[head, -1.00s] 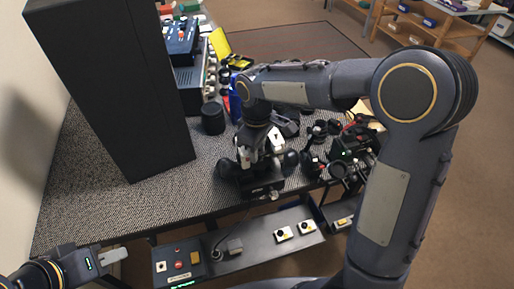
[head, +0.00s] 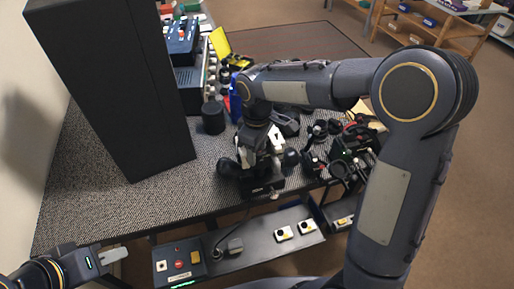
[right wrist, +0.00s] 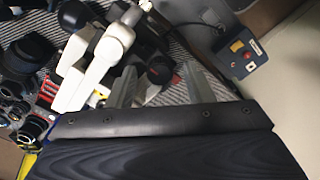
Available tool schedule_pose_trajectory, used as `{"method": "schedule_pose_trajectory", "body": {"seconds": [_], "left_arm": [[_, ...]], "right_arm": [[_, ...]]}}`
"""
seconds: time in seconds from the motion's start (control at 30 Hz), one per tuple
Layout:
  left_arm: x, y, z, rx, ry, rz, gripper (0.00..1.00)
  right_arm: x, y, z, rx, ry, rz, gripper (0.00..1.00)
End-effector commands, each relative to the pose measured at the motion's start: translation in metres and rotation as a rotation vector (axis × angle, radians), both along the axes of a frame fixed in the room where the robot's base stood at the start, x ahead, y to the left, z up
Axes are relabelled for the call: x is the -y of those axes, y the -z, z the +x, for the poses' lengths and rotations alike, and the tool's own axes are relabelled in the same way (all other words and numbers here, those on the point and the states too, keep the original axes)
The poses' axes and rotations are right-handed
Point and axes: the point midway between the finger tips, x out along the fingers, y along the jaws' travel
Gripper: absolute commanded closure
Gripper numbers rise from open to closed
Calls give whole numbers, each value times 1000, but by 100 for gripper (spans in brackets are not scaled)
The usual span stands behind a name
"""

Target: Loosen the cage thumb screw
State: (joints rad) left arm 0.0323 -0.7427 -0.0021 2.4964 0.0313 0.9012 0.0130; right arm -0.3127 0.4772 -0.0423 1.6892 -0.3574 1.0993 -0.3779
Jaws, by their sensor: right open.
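A white and black microscope-like device (head: 262,184) stands near the front edge of the table, with dark round knobs at its sides. It also shows in the right wrist view as white, rounded arms (right wrist: 92,72). My right gripper (right wrist: 160,78) is open, its two grey fingers apart. A dark round knob (right wrist: 160,70) with a reddish rim shows between the fingers, beyond or at their tips; contact cannot be told. I cannot tell whether it is the cage thumb screw. In the head view my right arm partly covers the device. My left gripper (head: 112,256) is away at lower left, in front of the table.
A tall black box (head: 110,90) stands on the table left of the device. A black cylinder (head: 213,117) stands behind it, and small dark parts (head: 340,160) crowd the right. A control box (head: 180,263) with a red button sits on the lower shelf.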

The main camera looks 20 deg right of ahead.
Motion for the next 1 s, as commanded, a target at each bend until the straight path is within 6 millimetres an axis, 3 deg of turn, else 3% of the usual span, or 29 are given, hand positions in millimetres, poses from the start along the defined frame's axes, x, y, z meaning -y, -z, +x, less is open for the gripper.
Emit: {"method": "schedule_pose_trajectory", "body": {"seconds": [0.17, 0.63, 1.0], "left_arm": [[0, 1, 0, 0, 0, 0, 69], [0, 5, 0, 0, 0, 0, 69], [0, 5, 0, 0, 0, 0, 69]], "right_arm": [[0, -4, 0, 0, 0, 0, 53], [0, -72, 0, 2, 0, 1, 53], [0, -78, 0, 0, 0, 0, 53]]}}
